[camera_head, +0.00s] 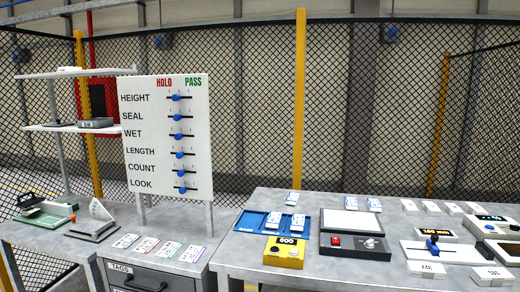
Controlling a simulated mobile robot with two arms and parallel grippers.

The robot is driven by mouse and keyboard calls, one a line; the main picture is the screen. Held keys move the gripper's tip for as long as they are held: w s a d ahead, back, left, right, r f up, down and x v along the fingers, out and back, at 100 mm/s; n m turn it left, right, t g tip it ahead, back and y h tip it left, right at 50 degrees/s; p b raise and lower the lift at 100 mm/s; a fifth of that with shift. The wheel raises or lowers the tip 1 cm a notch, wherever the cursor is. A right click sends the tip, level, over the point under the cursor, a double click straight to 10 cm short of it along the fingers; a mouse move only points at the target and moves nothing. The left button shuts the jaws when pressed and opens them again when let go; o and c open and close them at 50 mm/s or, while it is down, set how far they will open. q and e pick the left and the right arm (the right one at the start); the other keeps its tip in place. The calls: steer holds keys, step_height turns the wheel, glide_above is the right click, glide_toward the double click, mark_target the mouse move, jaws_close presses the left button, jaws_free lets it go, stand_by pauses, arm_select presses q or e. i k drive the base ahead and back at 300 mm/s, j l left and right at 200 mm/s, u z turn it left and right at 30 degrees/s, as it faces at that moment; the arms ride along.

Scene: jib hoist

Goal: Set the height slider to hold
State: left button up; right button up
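A white upright board (142,180) stands at the left behind the table, with a red HOLD heading (164,83) and a green PASS heading (193,82). The top row, HEIGHT, has a height slider with a blue knob (177,97) on a short dark horizontal track. The knob sits near the middle of its track, between the two headings. The SEAL, WET, LENGTH, COUNT and LOOK rows below have similar blue knobs, also near mid-track. Neither of my grippers is in view.
A grey drawer unit (152,282) with cards on top stands below the board. The grey table (225,257) at right holds a blue tray (251,221), a yellow box (284,253) and a dark device with a red switch (355,246). Wire mesh fencing runs behind.

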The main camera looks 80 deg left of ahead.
mark_target(174, 98)
steer(key=u, duration=3.4)
